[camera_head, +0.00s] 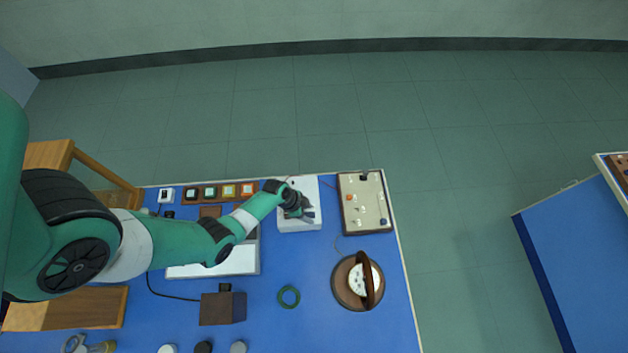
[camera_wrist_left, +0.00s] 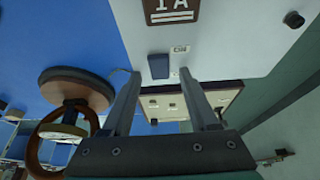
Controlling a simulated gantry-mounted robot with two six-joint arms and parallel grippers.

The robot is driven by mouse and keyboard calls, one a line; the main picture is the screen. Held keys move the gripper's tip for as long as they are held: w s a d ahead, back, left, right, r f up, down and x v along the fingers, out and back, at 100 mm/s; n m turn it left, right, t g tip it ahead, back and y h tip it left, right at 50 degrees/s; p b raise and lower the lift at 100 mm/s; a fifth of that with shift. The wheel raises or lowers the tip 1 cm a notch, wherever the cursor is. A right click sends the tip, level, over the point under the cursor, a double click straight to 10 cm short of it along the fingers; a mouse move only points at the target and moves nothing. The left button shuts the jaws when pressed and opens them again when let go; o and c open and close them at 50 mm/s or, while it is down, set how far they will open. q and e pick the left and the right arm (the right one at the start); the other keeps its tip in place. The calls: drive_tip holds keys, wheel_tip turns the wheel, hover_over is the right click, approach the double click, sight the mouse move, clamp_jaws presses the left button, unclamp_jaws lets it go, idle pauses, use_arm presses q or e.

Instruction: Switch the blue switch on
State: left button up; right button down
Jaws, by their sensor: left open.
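The blue switch (camera_wrist_left: 158,66) is a small dark blue-grey block on the face of a white unit (camera_wrist_left: 235,40) in the left wrist view. Whether it is on or off I cannot tell. In the head view the white unit (camera_head: 300,224) stands near the back edge of the blue bench, and my gripper hides the switch there. My left gripper (camera_head: 306,213) is over this unit. In the left wrist view its two fingers (camera_wrist_left: 161,82) are apart and empty, with the switch appearing between their tips. I cannot tell whether they touch it.
A beige board (camera_head: 350,222) with small knobs stands right of the white unit. A round wooden device (camera_head: 341,289) and a green ring (camera_head: 289,297) lie nearer the front. A dark box (camera_head: 222,308) is at front left. Bare blue bench lies between them.

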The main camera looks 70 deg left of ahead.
use_arm(q)
clamp_jaws()
idle(0.3)
